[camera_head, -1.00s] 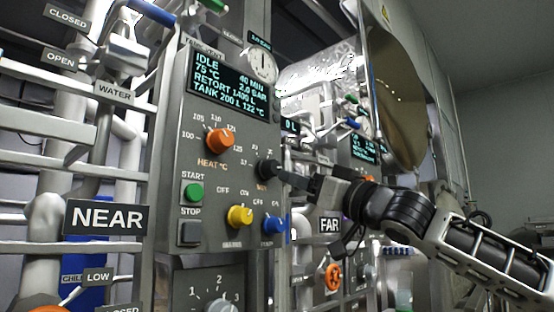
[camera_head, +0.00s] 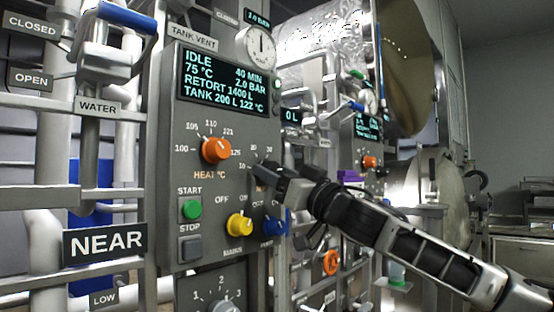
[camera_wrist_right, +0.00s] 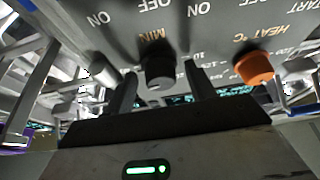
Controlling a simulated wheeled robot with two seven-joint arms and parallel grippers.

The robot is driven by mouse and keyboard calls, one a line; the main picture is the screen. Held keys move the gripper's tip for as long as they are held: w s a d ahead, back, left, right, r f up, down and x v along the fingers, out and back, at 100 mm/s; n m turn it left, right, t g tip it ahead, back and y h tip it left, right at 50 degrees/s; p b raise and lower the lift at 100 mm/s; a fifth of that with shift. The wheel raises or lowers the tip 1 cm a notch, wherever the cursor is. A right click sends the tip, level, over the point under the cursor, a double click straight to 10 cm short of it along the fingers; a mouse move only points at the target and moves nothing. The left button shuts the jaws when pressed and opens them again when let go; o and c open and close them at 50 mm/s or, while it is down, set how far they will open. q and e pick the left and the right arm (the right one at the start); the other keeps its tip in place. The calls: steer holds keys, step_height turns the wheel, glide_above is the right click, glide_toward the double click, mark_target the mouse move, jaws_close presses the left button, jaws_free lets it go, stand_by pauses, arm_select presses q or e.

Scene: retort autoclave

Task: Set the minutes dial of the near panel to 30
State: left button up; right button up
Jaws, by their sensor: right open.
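The near panel (camera_head: 235,130) carries a screen (camera_head: 222,78) reading IDLE, 40 MIN, 75 °C and 2.0 BAR. In the right wrist view, the black minutes dial (camera_wrist_right: 157,68) sits under the MIN label, between the two fingers of my right gripper (camera_wrist_right: 161,90). The fingers are open, with gaps visible beside the dial. In the head view, my right gripper (camera_head: 262,176) is at the panel and hides most of the dial; scale marks 10, 20 and 30 show above it. The dial's pointer is not clear. My left gripper is out of view.
The orange heat dial (camera_head: 216,150), also in the right wrist view (camera_wrist_right: 254,67), is beside the minutes dial. Below are a yellow knob (camera_head: 239,225), a blue knob (camera_head: 273,224) and a green start button (camera_head: 191,209). Pipes and valve handles stand left of the panel.

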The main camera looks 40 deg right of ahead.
steer(key=shift+c, duration=0.3)
steer(key=c, duration=0.9)
